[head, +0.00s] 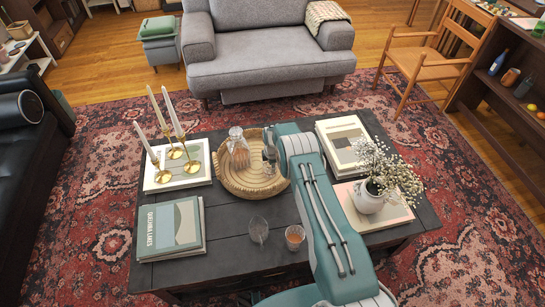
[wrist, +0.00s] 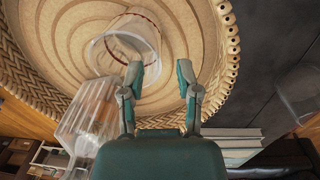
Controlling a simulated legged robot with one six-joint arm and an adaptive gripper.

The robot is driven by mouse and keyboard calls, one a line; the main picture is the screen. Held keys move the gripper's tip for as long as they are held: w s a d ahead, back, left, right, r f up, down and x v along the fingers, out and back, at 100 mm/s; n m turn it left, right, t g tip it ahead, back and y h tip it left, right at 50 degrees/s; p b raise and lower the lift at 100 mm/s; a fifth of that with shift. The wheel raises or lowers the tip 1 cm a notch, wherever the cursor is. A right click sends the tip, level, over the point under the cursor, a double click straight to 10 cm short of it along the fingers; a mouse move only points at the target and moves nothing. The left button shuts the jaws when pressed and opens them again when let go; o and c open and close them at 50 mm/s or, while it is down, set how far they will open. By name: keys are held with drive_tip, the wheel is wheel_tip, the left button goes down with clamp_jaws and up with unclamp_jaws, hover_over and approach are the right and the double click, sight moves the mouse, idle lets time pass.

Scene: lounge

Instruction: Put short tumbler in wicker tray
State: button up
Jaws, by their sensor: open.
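A clear glass tumbler (wrist: 130,42) with a reddish band is inside the round wicker tray (wrist: 225,45) in the wrist view; I cannot tell if it stands upright. The tray (head: 256,190) sits on the dark table in the head view, where my arm covers its right part. My gripper (wrist: 161,78) is open over the tray, its left finger close to the tumbler and nothing between the fingers. The gripper (head: 269,150) also shows at the tray's right side in the head view. Which glass is the short tumbler is not certain.
A glass decanter (head: 238,152) stands in the tray, left of my gripper. A clear glass (head: 258,230) and an amber-filled glass (head: 295,237) stand at the table's near side. Brass candlesticks (head: 175,150), books (head: 170,228) and a flower vase (head: 369,197) flank the tray.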

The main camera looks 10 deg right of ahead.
wheel_tip(320, 180, up, 27)
drive_tip(key=s+m+t, duration=0.1)
drive_tip(key=s+m, duration=0.1)
drive_tip(key=m, duration=0.2)
drive_tip(key=s+r+m+t, duration=0.1)
drive_tip(key=s+r+m, duration=0.1)
drive_tip(key=s+r, duration=0.45)
drive_tip(key=s+r+m, duration=0.2)
drive_tip(key=s+r, duration=0.1)
drive_tip(key=r, duration=0.7)
drive_tip(key=s+r+m+t, duration=0.1)
drive_tip(key=s+r+m, duration=0.2)
drive_tip(key=s, duration=0.7)
drive_tip(key=s+r+m+t, duration=0.1)
drive_tip(key=s+r+m, duration=0.2)
drive_tip(key=s, duration=0.8)
drive_tip(key=s+r+m, duration=0.3)
drive_tip(key=s, duration=0.7)
drive_tip(key=shift+s+m+t, duration=0.2)
drive_tip(key=shift+m+t, duration=0.1)
drive_tip(key=shift+t, duration=0.1)
